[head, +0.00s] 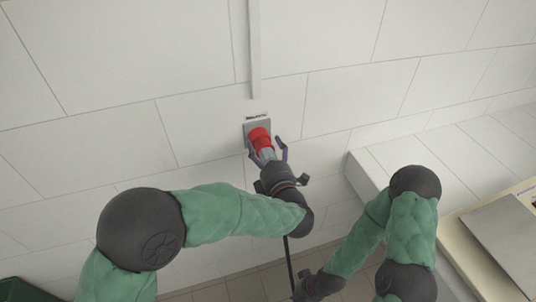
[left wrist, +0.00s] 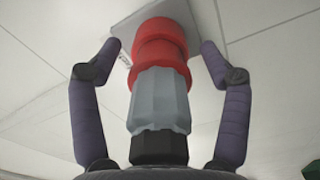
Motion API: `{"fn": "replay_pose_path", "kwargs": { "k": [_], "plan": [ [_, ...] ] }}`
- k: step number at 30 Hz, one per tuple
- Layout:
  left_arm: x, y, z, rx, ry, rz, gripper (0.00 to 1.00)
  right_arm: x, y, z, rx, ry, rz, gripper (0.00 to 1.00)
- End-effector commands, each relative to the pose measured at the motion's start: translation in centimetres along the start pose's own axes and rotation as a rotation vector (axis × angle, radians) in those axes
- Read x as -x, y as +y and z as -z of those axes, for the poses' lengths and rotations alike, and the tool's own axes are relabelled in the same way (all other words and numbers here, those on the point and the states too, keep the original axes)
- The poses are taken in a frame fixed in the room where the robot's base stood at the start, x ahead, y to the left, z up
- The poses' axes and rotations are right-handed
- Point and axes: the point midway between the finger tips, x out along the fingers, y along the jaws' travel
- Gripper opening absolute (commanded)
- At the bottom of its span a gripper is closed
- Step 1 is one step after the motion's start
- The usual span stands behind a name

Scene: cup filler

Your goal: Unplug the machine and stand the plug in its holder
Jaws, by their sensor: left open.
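The plug (left wrist: 160,100) has a grey ribbed body with a black end. It sits in the red socket (head: 259,138) on a grey wall plate (head: 250,128); where the red of plug and socket divides is unclear. My left gripper (head: 266,148) is open, with one finger on each side of the plug. In the left wrist view the fingers (left wrist: 160,50) stand apart from it, with gaps on both sides. The right arm's dark wrist shows at the bottom edge of the head view, but its gripper is not visible. I cannot see the plug holder.
A black cable (head: 289,262) hangs below my left wrist. A tiled ledge (head: 400,150) juts out at right, beside a beige-edged surface with a grey panel (head: 505,240). A green object (head: 20,290) is at lower left.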

Motion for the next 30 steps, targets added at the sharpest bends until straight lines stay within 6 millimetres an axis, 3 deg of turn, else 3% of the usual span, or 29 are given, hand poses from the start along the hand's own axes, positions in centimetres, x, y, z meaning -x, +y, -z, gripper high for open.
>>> {"fn": "replay_pose_path", "kwargs": {
  "k": [14,17,23,30],
  "plan": [
    [-0.17,0.55,0.03,0.008,0.003,-0.007,0.77,-0.41,0.15,0.01,0.000,0.000,0.000,0.00],
    [-0.18,0.57,0.03,0.008,0.003,-0.008,0.55,-0.40,0.14,0.01,0.000,0.000,0.000,0.00],
    [-0.19,0.60,0.03,0.009,0.003,-0.008,0.00,-0.40,0.14,0.02,0.000,0.000,0.000,0.00],
    [0.28,0.65,-0.04,0.009,0.002,-0.010,0.00,-0.46,0.17,0.02,0.000,0.000,0.000,0.00]
  ]
}}
